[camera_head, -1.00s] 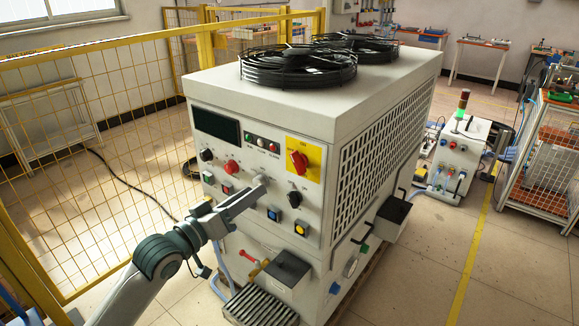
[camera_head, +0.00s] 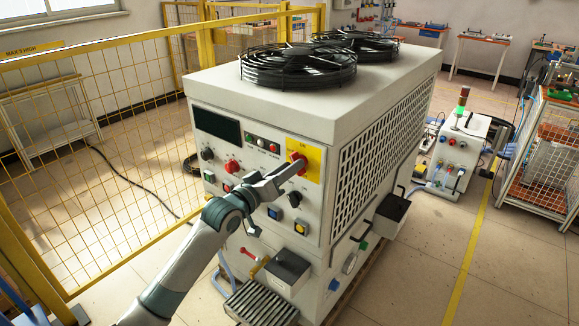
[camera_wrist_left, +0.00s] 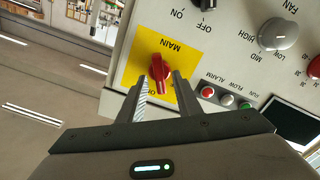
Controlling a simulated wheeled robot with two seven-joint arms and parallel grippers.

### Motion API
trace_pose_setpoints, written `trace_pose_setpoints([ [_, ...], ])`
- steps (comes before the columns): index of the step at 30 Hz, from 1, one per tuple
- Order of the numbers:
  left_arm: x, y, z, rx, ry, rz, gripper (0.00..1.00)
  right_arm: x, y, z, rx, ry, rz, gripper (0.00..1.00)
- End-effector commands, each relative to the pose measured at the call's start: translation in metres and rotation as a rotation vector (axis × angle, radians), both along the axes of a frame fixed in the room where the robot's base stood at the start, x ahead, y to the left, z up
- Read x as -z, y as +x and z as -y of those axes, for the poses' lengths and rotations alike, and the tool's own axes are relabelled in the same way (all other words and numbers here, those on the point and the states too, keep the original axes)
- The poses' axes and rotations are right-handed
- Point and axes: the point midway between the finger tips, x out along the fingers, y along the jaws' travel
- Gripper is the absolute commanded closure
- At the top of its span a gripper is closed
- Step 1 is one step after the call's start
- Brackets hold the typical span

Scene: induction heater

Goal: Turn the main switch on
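The main switch is a red rotary knob (camera_head: 297,157) on a yellow plate (camera_head: 313,160), at the upper right of the heater's front panel. My left gripper (camera_head: 299,167) reaches up to it from the lower left and overlaps its lower part in the head view. In the left wrist view, the knob (camera_wrist_left: 160,68) and the word MAIN on the yellow plate appear upside down. The two fingers of my left gripper (camera_wrist_left: 162,80) are apart, with the knob's handle between their tips. I see no clear contact. My right gripper is not in view.
The panel also carries a black knob (camera_head: 207,154), a red knob (camera_head: 233,166), small lamps and a dark display (camera_head: 217,126). Black fans (camera_head: 298,66) sit on top of the heater. A yellow mesh fence (camera_head: 95,130) stands at the left.

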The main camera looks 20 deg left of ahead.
Motion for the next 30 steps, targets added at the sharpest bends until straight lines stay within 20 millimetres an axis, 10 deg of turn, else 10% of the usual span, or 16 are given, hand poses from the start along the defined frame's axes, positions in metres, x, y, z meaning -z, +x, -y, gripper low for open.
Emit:
trace_pose_setpoints([
  [11,0.0003,0.0045,0.0017,0.0,0.0,0.0,0.69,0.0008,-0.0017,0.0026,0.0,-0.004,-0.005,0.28],
  [16,0.0004,0.0044,0.0016,0.0,0.0,0.0,1.0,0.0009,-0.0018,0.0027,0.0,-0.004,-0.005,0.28],
  [30,-0.0006,0.0044,0.0019,0.001,0.06,0.021,1.0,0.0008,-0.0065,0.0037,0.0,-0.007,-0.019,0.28],
])
